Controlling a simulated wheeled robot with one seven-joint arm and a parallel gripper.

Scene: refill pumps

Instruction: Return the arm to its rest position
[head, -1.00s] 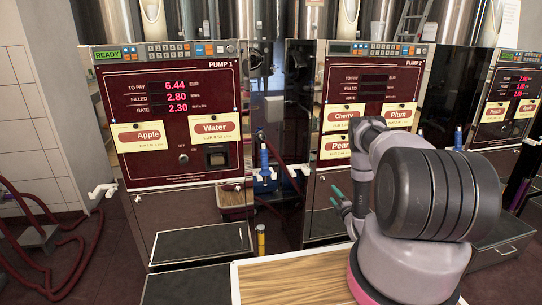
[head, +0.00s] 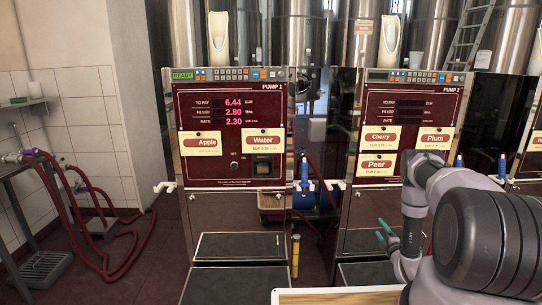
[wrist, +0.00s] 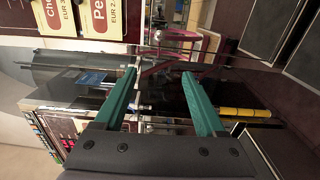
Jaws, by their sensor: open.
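My gripper (head: 384,232) has green fingers and is in front of the lower part of pump 2 (head: 375,210) in the head view. In the wrist view my gripper (wrist: 160,78) shows its two green fingers wide apart with nothing between them. My grey arm is folded at the right of the head view and covers part of pump 2. The wrist picture is turned on its side, with fruit labels at its top left.
Pump 1 (head: 230,175) shows 6.44, 2.80 and 2.30 on its display. A yellow cylinder (head: 295,257) stands between the pumps. Red hoses (head: 120,250) lie on the floor at the left, beside a metal stand (head: 40,262). A wooden-topped surface (head: 335,297) is at the bottom.

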